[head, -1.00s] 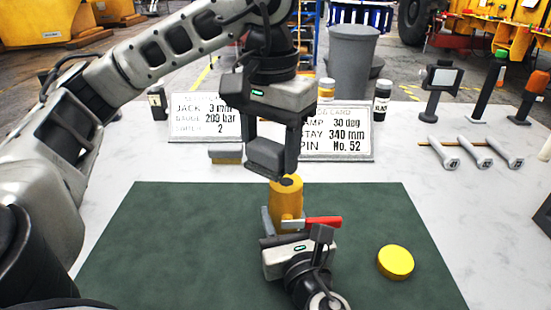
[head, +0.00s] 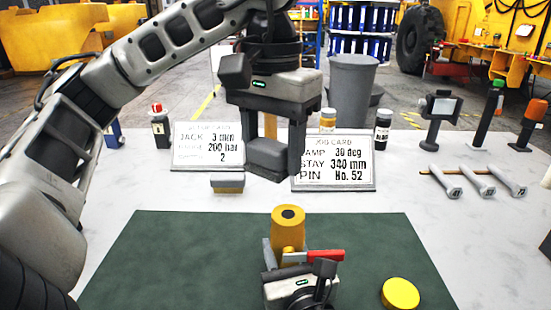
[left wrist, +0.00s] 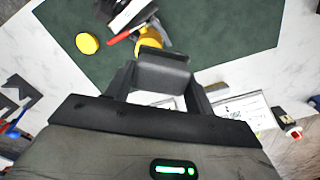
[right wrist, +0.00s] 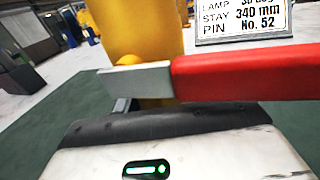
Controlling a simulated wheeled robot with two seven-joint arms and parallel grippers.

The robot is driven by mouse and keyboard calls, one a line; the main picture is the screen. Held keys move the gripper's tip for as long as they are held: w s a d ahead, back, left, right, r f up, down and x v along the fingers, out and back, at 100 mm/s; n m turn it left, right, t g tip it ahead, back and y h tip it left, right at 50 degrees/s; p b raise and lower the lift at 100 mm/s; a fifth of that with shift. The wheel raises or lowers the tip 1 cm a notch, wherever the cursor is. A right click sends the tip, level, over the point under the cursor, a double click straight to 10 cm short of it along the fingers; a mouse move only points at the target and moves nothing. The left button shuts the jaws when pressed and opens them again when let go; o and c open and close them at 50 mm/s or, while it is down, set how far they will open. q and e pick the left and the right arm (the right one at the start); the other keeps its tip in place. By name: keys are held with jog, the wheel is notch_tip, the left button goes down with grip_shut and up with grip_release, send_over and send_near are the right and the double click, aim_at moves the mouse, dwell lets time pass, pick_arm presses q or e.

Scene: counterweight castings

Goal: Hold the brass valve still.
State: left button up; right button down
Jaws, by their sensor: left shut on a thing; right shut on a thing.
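The brass valve (head: 288,230) is a yellow upright cylinder with a dark hole in its top and a red lever (head: 325,256) at its side. It stands at the front middle of the green mat. My right gripper (head: 290,258) is low at the valve, shut on it; the lever hides much of the grip. The right wrist view shows the valve body (right wrist: 140,45) close up behind the lever (right wrist: 245,72). My left gripper (head: 270,160) is shut on a grey block (left wrist: 163,72), held above and beyond the valve, apart from it.
A yellow disc (head: 400,293) lies right of the valve on the green mat (head: 160,255). Two sign cards (head: 205,147) (head: 333,163) stand behind, with a small grey-and-yellow block (head: 228,182) before them. Several grey tools (head: 483,183) lie at right.

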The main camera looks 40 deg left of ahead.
jog(key=shift+r, duration=0.1)
jog(key=c, duration=0.7)
grip_release()
jog(key=shift+c, duration=0.2)
jog(key=shift+d, duration=0.1)
jog(key=v, duration=1.2)
jog(key=shift+s, duration=0.1)
